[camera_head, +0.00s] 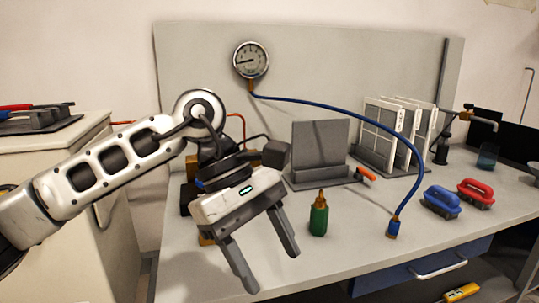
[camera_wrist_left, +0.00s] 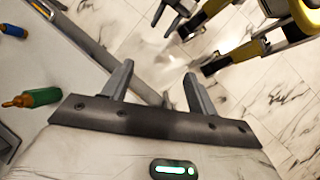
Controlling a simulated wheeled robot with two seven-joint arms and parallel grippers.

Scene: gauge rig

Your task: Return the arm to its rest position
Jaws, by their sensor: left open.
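My left arm comes in from the left in the head view, bent at the elbow. My left gripper (camera_head: 270,268) hangs in front of the left part of the workbench (camera_head: 345,262), its fingers pointing down. Its fingers are spread with nothing between them. In the left wrist view the same gripper (camera_wrist_left: 158,78) shows empty, with the bench edge and marble floor beyond the fingertips. A green bottle with an orange tip (camera_head: 319,215) stands to the right of the gripper, apart from it. My right gripper does not show in the head view.
A gauge (camera_head: 251,60) on the back panel has a blue hose ending at a blue fitting (camera_head: 393,228). A grey stand (camera_head: 320,152), white panels in a rack (camera_head: 392,130), a blue brush (camera_head: 441,201) and a red brush (camera_head: 475,192) are on the bench. A side cabinet (camera_head: 60,165) stands left.

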